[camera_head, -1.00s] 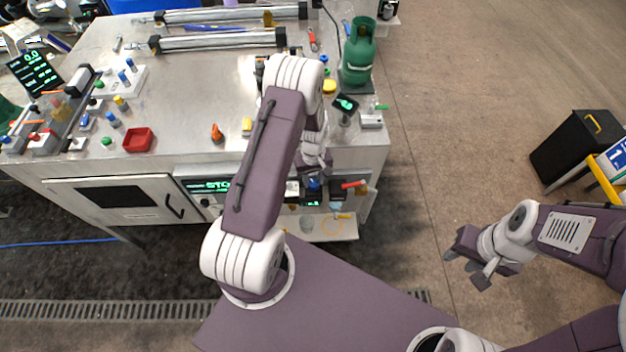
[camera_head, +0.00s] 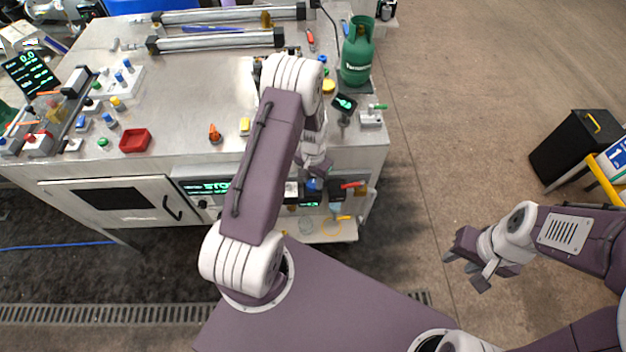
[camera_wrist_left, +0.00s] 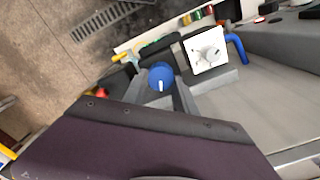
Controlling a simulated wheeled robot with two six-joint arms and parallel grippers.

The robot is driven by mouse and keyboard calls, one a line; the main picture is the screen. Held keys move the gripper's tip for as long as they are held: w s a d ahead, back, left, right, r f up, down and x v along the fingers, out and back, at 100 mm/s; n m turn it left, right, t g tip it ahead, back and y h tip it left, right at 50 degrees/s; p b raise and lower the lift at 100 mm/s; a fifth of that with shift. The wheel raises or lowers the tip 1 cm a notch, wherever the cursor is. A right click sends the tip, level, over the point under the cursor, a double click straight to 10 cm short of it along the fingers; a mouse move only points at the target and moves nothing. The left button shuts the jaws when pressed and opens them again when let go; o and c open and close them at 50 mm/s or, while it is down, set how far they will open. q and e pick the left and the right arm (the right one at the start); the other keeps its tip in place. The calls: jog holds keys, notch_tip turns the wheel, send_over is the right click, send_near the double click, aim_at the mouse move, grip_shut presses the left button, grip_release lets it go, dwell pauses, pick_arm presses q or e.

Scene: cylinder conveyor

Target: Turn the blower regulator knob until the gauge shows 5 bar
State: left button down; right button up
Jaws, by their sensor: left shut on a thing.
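The blue regulator knob (camera_wrist_left: 160,77) carries a white mark and sits between the grey fingers of my left gripper (camera_wrist_left: 158,97), which is shut on it. In the head view the knob (camera_head: 314,184) shows at the front right of the bench, just below my left gripper (camera_head: 317,172). A small display with green digits (camera_head: 312,204) lies below the knob; its reading is too small to tell. My right gripper (camera_head: 467,264) is open and empty over the floor at the right.
A white square panel with a grey dial (camera_wrist_left: 207,52) and a blue lever (camera_wrist_left: 237,47) are beside the knob. A red-handled valve (camera_head: 353,184) is to its right. The floor at right is mostly clear.

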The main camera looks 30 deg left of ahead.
aim_at(313, 182)
pick_arm(q)
jog(key=shift+w+r+m, duration=0.1)
jog(key=shift+w+m, duration=0.05)
jog(key=shift+m, duration=0.45)
jog(key=c, duration=1.1)
grip_release()
jog(key=shift+o, duration=0.5)
notch_tip(313, 182, up, 9)
jog(key=b, duration=0.1)
